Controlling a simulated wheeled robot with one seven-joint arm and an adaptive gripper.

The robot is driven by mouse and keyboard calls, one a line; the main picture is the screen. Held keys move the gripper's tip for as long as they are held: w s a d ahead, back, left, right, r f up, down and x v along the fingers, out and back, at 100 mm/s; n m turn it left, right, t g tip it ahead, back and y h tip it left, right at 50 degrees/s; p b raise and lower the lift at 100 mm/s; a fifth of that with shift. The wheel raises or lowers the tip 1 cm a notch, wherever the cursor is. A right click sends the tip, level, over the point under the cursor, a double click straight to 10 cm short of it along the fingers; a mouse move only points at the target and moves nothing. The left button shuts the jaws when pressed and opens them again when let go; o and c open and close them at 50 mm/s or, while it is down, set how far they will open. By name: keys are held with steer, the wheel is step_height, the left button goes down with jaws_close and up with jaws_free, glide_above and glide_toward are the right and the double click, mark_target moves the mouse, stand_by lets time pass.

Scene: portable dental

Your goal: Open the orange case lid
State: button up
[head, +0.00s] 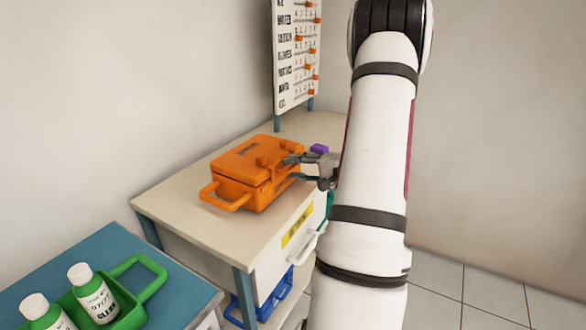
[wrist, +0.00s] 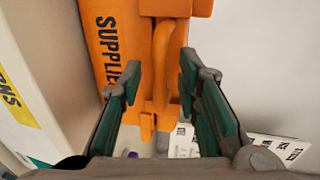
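The orange case (head: 236,188) sits on the cabinet top with its lid (head: 248,150) down. A loop handle sticks out at its near left end. My gripper (head: 300,166) is at the right side of the case, close to it. In the wrist view, the case (wrist: 112,70) shows "SUPPLI" lettering on one face. My gripper (wrist: 159,85) is open there, its two fingers on either side of an orange bar-like handle (wrist: 162,60). A gap shows between the fingers and the bar. Whether the fingertips touch the case is unclear.
The cabinet top (head: 165,205) has bare room around the case. A purple block (head: 319,149) lies behind my gripper. A lettered board (head: 297,55) stands at the back. A blue table (head: 185,290) at lower left holds a green caddy (head: 128,312) with white-capped bottles.

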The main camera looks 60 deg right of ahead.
steer(key=shift+w+f, duration=0.1)
steer(key=shift+w, duration=0.45)
steer(key=shift+a, duration=0.1)
jaws_close()
